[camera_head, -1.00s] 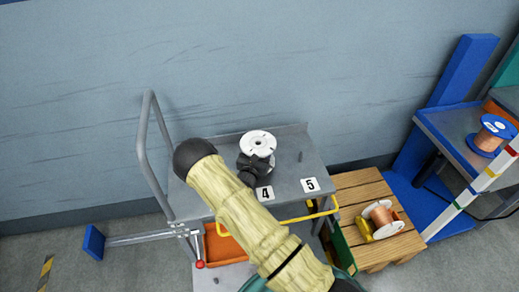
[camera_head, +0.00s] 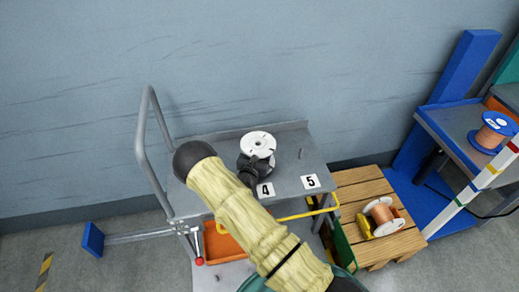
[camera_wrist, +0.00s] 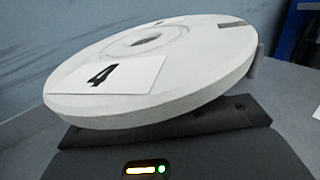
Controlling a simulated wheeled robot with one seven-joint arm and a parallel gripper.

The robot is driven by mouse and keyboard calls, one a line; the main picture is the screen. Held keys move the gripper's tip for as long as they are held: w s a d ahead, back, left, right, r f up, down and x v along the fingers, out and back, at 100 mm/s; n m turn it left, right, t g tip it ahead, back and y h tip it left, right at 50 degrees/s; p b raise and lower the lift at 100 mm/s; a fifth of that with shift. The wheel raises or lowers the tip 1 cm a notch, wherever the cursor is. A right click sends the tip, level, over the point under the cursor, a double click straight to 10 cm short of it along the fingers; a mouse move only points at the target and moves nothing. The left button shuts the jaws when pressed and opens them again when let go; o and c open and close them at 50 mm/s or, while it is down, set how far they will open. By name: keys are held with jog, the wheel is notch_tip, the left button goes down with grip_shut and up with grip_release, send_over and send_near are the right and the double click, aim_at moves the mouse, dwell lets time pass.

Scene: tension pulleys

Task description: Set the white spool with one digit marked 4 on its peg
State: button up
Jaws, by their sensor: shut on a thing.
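The white spool (camera_head: 258,140) is at the cart top's rear middle in the head view, above my dark gripper (camera_head: 256,164). In the wrist view its white flange (camera_wrist: 190,75) fills the middle, tilted in the picture, with a label reading 4 and a round centre hole. My gripper (camera_wrist: 165,120) is shut on the spool; its fingers are mostly hidden under the flange. A plate marked 4 (camera_head: 265,190) lies on the cart top in front of my gripper. The peg for 4 is not visible, probably covered by spool or gripper.
The grey cart top (camera_head: 285,165) has a short peg (camera_head: 301,154) behind a plate marked 5 (camera_head: 311,181). A raised rim runs along its back, and a tube handle (camera_head: 143,140) stands at left. A wooden pallet (camera_head: 358,190) with a copper spool (camera_head: 381,213) is at right.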

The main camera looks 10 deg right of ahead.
jog(key=shift+s+f+b, duration=0.1)
jog(key=shift+f+b, duration=0.2)
jog(key=shift+f, duration=0.5)
dwell(0.7)
jog(key=o, duration=1.5)
jog(key=shift+c, duration=0.2)
jog(key=shift+f, duration=0.15)
jog(key=shift+s, duration=0.1)
jog(key=v, duration=1.1)
jog(key=p+v, duration=0.1)
jog(key=v, duration=0.5)
jog(key=shift+a+r, duration=0.15)
jog(key=shift+r, duration=0.1)
